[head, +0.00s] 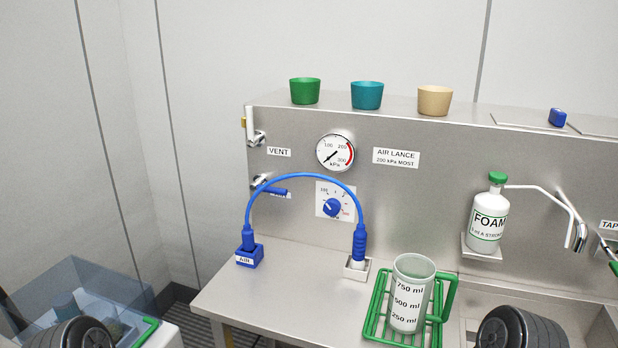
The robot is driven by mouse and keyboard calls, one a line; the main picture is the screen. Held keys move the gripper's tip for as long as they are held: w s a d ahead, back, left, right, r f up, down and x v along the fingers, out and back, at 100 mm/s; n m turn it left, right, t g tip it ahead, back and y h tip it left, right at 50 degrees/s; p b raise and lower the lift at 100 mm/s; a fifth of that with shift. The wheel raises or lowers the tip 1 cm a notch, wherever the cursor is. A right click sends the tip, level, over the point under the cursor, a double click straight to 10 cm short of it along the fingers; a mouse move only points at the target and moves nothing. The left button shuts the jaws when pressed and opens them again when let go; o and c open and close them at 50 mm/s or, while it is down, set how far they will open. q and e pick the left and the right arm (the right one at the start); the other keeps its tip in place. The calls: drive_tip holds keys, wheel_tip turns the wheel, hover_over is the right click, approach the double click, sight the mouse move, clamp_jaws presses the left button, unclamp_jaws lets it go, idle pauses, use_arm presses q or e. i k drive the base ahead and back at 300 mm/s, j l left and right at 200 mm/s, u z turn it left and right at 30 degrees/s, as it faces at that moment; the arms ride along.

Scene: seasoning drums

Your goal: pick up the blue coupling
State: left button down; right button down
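A blue hose (305,176) arches in front of the steel panel. Its right end is a ribbed blue coupling (360,243), standing upright with a white tip in a small square holder (356,272) on the bench. Its left end is a blue fitting (248,237) in a blue block labelled AIR (249,258). Neither of my grippers shows in the head view. Only dark rounded parts, which look like my arms, show at the bottom left and bottom right. Nothing touches the coupling except the hose and holder.
A measuring jug (408,295) stands on a green rack (376,312) just right of the holder. A FOAM bottle (489,215) sits on a wall bracket further right. A clear bin (75,285) is at the lower left. Bench space (290,300) before the holder is clear.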

sight(248, 245)
drive_tip(key=k+l+z, duration=0.15)
drive_tip(key=z, duration=0.25)
drive_tip(key=l+z, duration=0.35)
drive_tip(key=k+l, duration=0.05)
